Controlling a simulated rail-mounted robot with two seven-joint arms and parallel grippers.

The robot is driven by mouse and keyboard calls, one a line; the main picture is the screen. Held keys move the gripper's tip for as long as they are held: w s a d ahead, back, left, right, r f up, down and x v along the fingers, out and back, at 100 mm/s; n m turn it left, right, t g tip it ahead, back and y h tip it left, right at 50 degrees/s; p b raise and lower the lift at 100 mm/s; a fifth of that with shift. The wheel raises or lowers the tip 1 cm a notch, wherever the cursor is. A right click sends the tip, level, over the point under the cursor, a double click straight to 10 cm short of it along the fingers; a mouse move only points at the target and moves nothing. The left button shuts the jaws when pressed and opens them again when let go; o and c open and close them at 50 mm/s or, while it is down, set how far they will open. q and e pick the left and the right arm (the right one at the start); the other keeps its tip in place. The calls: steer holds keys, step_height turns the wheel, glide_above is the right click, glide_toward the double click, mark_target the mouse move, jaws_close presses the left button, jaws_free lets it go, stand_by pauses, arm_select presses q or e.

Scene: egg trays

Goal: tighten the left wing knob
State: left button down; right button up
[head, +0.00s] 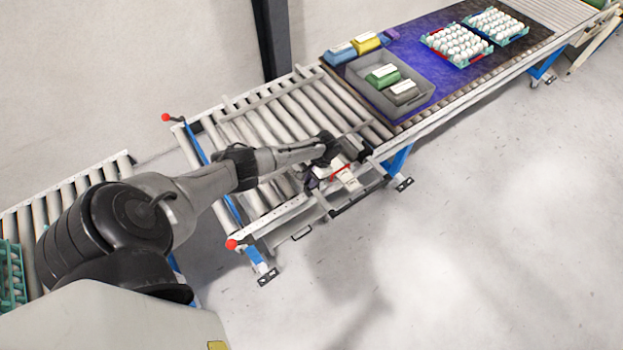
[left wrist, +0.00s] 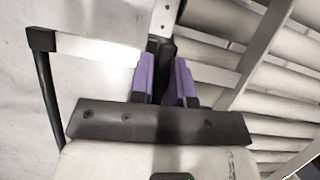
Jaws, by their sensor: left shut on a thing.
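My left gripper (head: 312,182) is at the near side rail of the roller conveyor, low beside the rollers. In the left wrist view its two purple fingers (left wrist: 164,70) are closed on a small dark piece (left wrist: 160,47) at the end of a pale metal bar with holes (left wrist: 166,16). I take this dark piece to be the left wing knob, but its wings are hidden between the fingers. In the head view the wrist and fingers cover the knob. My right gripper is in neither view.
The roller conveyor (head: 236,131) has red ball-ended levers (head: 166,117) at its left end. To the right, a grey crate (head: 366,97) holds a green and a grey carton. Egg trays (head: 455,62) stand beyond on the dark belt. The floor in front is clear.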

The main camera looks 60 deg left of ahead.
arm_select(q)
steer(key=shift+m, duration=0.5)
steer(key=c, duration=1.2)
jaws_free()
steer(key=shift+o, duration=0.2)
steer(key=d+v, duration=0.1)
steer(key=v, duration=1.2)
steer(key=shift+a+r+p, duration=0.25)
steer(key=shift+r+p, duration=0.1)
steer(key=shift+r, duration=0.1)
steer(key=shift+w, duration=0.1)
